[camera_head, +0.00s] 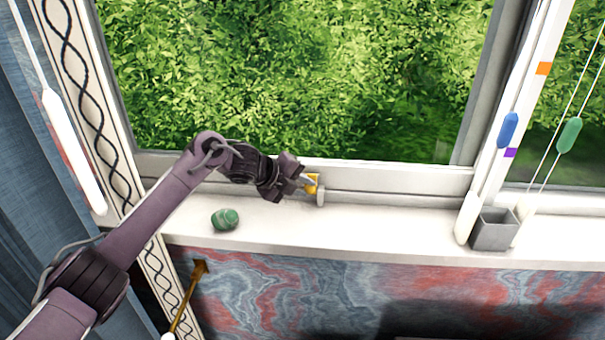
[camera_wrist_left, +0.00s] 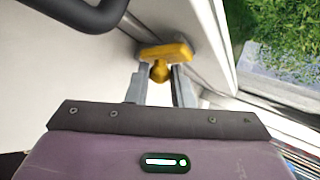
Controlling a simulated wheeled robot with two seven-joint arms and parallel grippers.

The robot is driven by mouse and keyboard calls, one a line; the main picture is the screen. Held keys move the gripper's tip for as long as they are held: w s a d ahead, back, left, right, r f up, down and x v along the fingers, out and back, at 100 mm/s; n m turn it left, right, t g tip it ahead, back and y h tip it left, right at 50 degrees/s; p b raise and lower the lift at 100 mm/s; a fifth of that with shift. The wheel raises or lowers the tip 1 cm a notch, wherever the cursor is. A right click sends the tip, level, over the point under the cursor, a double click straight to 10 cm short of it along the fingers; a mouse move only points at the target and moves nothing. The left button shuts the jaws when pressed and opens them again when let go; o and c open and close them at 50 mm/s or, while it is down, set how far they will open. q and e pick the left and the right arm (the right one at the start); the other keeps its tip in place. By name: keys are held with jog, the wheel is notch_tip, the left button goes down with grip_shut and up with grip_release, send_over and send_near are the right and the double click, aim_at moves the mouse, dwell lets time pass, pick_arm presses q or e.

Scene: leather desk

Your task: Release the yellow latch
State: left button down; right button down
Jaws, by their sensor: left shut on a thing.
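The yellow latch (camera_head: 311,184) is on the lower rail of the window frame, just above the white sill. In the left wrist view the latch (camera_wrist_left: 166,52) shows as a yellow crossbar on a rounded yellow stem. My left gripper (camera_head: 300,183) reaches it from the left. In the left wrist view the two grey fingers of this gripper (camera_wrist_left: 159,78) stand either side of the yellow stem, shut on the latch. The exact contact is partly hidden by the bar. My right gripper is not in view.
A green stone-like object (camera_head: 225,219) lies on the white sill (camera_head: 330,230) below my left arm. A grey square cup (camera_head: 492,230) stands at the right, near cords with a blue pull (camera_head: 508,130) and a green pull (camera_head: 569,135). The sill between is clear.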

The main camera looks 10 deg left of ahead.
pick_arm(q)
jog(key=shift+r+n+g+p, duration=0.5)
jog(key=shift+r+g+p, duration=0.1)
jog(key=shift+g+p, duration=0.5)
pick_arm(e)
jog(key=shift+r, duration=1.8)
pick_arm(q)
jog(key=c, duration=1.3)
grip_release()
jog(key=shift+b+v, duration=0.7)
jog(key=shift+v, duration=3.15)
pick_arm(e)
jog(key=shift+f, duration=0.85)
